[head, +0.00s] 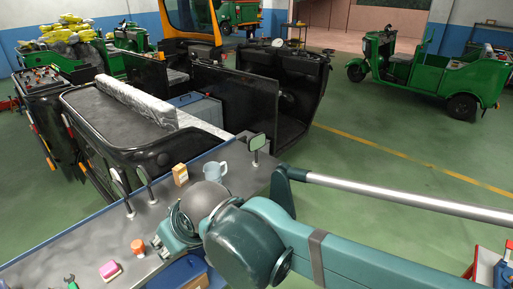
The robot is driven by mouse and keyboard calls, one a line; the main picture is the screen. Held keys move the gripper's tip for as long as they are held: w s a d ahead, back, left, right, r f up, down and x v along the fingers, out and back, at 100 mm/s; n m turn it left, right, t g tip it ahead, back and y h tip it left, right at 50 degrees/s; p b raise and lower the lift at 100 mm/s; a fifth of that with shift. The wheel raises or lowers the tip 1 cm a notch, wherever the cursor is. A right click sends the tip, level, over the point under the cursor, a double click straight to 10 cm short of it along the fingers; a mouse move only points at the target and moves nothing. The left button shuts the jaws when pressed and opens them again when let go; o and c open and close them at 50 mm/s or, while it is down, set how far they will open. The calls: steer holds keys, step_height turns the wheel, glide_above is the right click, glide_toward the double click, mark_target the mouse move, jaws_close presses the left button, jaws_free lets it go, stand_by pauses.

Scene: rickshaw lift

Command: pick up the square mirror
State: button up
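The square mirror (257,142) stands upright on a thin stem at the far right end of the grey workbench (85,243) in the head view. It has a dark frame and a pale face. Two narrower mirrors, one (119,182) and another (144,176), stand on stems farther left along the bench. My teal arm crosses from the lower right, and its end, where my gripper (166,243) seems to be, is over the bench, left of and nearer than the square mirror. My arm links hide most of the gripper, so its fingers cannot be made out.
A light blue mug (214,171) and a tan box (180,174) stand left of the square mirror. An orange cup (138,247), a pink block (110,270) and a green item (70,282) are nearer. A black rickshaw body (140,137) stands close behind the bench.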

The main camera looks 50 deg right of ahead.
steer(key=shift+c, duration=1)
